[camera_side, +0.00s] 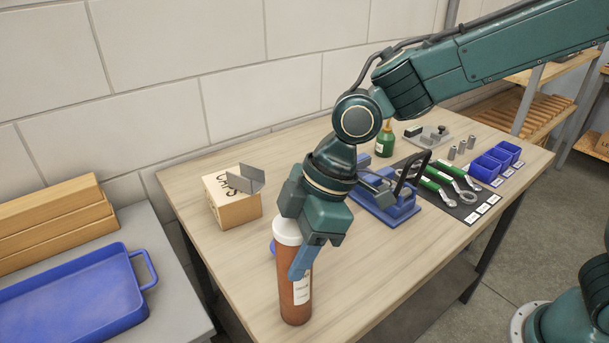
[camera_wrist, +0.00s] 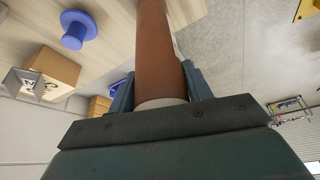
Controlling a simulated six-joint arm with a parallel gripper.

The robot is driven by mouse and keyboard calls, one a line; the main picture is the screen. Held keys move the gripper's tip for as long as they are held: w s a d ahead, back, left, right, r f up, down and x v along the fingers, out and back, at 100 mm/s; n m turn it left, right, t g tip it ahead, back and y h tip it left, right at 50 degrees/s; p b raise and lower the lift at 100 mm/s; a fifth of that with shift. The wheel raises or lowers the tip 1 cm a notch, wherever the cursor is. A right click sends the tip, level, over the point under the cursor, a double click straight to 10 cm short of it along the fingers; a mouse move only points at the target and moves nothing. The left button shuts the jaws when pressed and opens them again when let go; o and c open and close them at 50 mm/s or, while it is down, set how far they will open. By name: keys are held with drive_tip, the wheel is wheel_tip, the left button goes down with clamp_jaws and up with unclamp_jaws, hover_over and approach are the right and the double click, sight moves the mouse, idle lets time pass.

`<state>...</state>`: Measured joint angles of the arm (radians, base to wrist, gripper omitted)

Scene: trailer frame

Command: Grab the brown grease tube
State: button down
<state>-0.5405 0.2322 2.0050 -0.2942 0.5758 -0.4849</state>
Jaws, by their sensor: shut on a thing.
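The brown grease tube (camera_side: 296,294) stands upright near the front edge of the wooden table, with a white cap and a white label. My gripper (camera_side: 302,262) comes down over it from above, and its blue fingers are shut on the tube's upper part, just below the cap. In the wrist view the tube (camera_wrist: 160,55) runs between the two fingers of my gripper (camera_wrist: 160,92), with its white end close to the palm. In the side view the tube's base appears to be at the tabletop; I cannot tell whether it touches.
A cardboard box (camera_side: 232,200) with grey plates on top stands left of the tube. A blue vise-like fixture (camera_side: 390,206), green-handled wrenches (camera_side: 440,187), a green bottle (camera_side: 385,142) and blue bins (camera_side: 485,166) lie to the right. A blue spool-like part (camera_wrist: 76,30) is close by the tube.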

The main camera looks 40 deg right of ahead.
wheel_tip(320, 180, up, 19)
drive_tip(key=shift+r, duration=0.2)
idle(0.4)
drive_tip(key=shift+d, duration=0.1)
idle(0.6)
